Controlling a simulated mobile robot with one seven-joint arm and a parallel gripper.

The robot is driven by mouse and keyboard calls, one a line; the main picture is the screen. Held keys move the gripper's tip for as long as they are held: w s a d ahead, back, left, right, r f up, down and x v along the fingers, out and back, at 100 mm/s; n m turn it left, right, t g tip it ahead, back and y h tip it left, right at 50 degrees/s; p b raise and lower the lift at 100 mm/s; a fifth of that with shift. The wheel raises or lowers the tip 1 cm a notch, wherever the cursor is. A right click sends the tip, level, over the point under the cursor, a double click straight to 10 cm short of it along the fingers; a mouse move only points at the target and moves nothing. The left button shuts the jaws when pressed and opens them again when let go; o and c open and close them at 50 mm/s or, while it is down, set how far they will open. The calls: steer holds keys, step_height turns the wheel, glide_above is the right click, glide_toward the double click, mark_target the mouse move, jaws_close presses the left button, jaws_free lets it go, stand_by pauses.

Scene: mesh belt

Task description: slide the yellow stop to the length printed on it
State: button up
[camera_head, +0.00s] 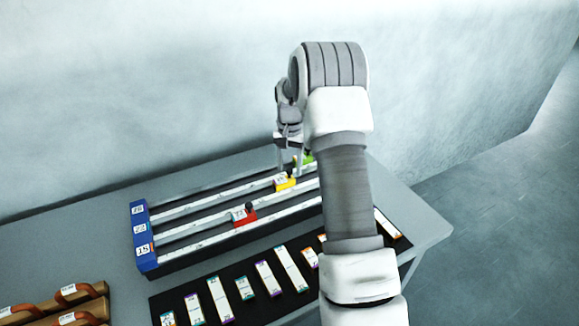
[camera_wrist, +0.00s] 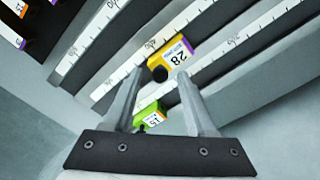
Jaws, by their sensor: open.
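The yellow stop (camera_head: 284,183) sits on the middle rail of a three-rail fixture. In the wrist view the yellow stop (camera_wrist: 176,55) carries a white label that reads 28, upside down, and a dark knob on its near side. My gripper (camera_wrist: 158,74) is open, with its fingertips on either side of that knob in the picture; I cannot tell whether they reach down around it. In the head view my gripper (camera_head: 287,163) is just above and behind the yellow stop, partly hidden by my arm. The rail's scale marks (camera_wrist: 147,47) are too small to read surely.
A red stop (camera_head: 243,216) is on the front rail. A green stop (camera_wrist: 151,114) is on the back rail, close to my fingers. A blue end block (camera_head: 142,236) closes the rails at left. A black board (camera_head: 243,312) with labelled strips lies in front; wooden racks (camera_head: 95,290) stand at lower left.

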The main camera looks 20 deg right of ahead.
steer(key=shift+f, duration=0.1)
jaws_close()
stand_by(0.3)
stand_by(1.1)
